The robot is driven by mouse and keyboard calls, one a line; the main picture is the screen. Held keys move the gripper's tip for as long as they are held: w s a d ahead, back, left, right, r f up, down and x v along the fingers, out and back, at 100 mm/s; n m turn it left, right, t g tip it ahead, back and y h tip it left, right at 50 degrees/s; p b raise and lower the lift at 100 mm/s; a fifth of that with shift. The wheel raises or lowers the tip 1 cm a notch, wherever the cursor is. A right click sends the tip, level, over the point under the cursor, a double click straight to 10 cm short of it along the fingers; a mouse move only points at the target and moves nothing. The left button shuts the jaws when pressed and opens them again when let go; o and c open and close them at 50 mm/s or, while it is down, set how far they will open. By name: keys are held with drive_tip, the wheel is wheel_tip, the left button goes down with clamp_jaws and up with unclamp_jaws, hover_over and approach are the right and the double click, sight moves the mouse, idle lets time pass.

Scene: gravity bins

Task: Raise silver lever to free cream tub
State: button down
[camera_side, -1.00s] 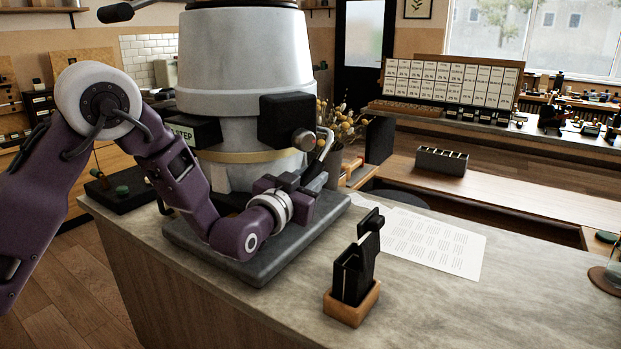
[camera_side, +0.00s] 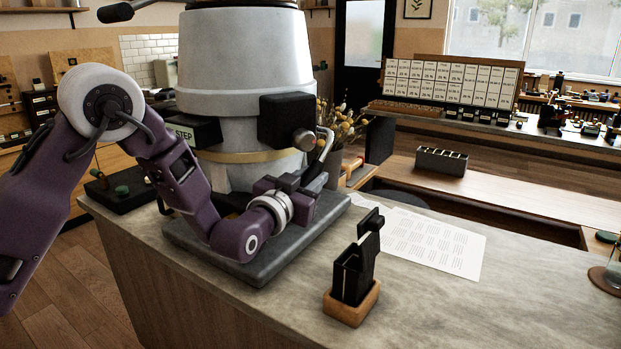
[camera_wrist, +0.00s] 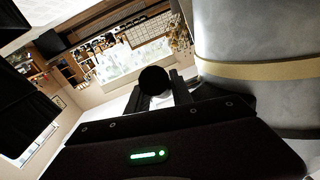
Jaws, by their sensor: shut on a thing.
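The cream tub (camera_side: 245,65) is a large, pale, off-white vessel with a brass band, upright on a dark grey base plate (camera_side: 190,238). The silver lever (camera_side: 326,145) is a bent metal rod at a pivot on the tub's black side block (camera_side: 284,118). My gripper (camera_side: 316,182) is at the lever's lower end, shut on it; the fingers hide the grip from the side. In the wrist view, a round black knob (camera_wrist: 154,80) shows between the fingers of my gripper (camera_wrist: 160,93), and the tub (camera_wrist: 235,35) stands close on the right.
A wooden-based holder with black pieces (camera_side: 352,290) stands on the counter in front of my gripper. Printed sheets (camera_side: 435,243) lie to its right. A dried-flower pot (camera_side: 340,150) is close behind the lever.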

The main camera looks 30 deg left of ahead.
drive_tip(key=w+f+n+t+y, duration=0.1)
drive_tip(key=w+f+t+y, duration=0.1)
drive_tip(key=w+f+t, duration=0.2)
drive_tip(key=shift+w+f+n+t, duration=0.3)
drive_tip(key=shift+w+t, duration=1.25)
drive_tip(key=shift+t, duration=0.45)
drive_tip(key=c, duration=1.1)
unclamp_jaws()
drive_tip(key=shift+f, duration=0.1)
